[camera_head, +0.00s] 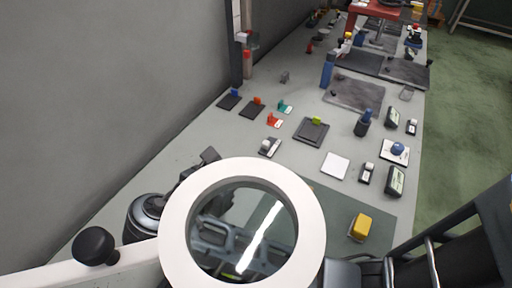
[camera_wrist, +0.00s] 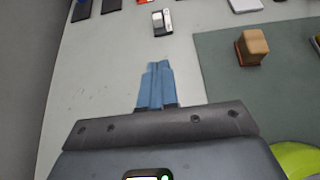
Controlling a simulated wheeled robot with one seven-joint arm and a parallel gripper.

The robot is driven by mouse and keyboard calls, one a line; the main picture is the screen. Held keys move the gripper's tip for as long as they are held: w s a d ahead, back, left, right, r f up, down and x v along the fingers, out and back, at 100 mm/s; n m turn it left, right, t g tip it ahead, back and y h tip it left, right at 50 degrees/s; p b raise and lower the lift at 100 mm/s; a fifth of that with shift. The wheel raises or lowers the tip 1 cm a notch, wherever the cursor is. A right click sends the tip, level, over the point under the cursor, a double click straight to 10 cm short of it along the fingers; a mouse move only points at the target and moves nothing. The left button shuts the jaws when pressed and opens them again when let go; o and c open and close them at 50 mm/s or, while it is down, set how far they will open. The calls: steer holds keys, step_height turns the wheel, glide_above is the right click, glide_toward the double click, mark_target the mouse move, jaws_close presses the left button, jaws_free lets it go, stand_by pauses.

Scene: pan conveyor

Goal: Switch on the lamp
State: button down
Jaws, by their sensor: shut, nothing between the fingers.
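The lamp is a magnifier with a thick white ring head (camera_head: 176,232) around a clear lens, large in the front of the head view. A white arm with a black knob (camera_head: 95,246) runs from its left side. I cannot tell whether it is lit, and I make out no switch. My gripper (camera_wrist: 157,68) shows in the wrist view with its blue fingers shut together and empty, above the pale bench top. In the head view the lamp head covers that area; grey parts show through the lens, but I cannot make out the fingers.
The long grey bench (camera_head: 160,160) runs along a wall. A yellow block (camera_head: 361,226) sits on a green mat (camera_head: 392,212); the block also shows in the wrist view (camera_wrist: 253,46). Several small tools stand farther back. Bare bench lies left of the fingers.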

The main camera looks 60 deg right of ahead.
steer(key=shift+d, duration=0.1)
glide_toward(265, 147)
steer(key=f, duration=0.1)
steer(key=d+f, duration=0.1)
steer(key=f, duration=0.1)
steer(key=shift+d, duration=0.15)
steer(key=d, duration=0.3)
steer(key=shift+w+d, duration=0.1)
steer(key=shift+d, duration=0.5)
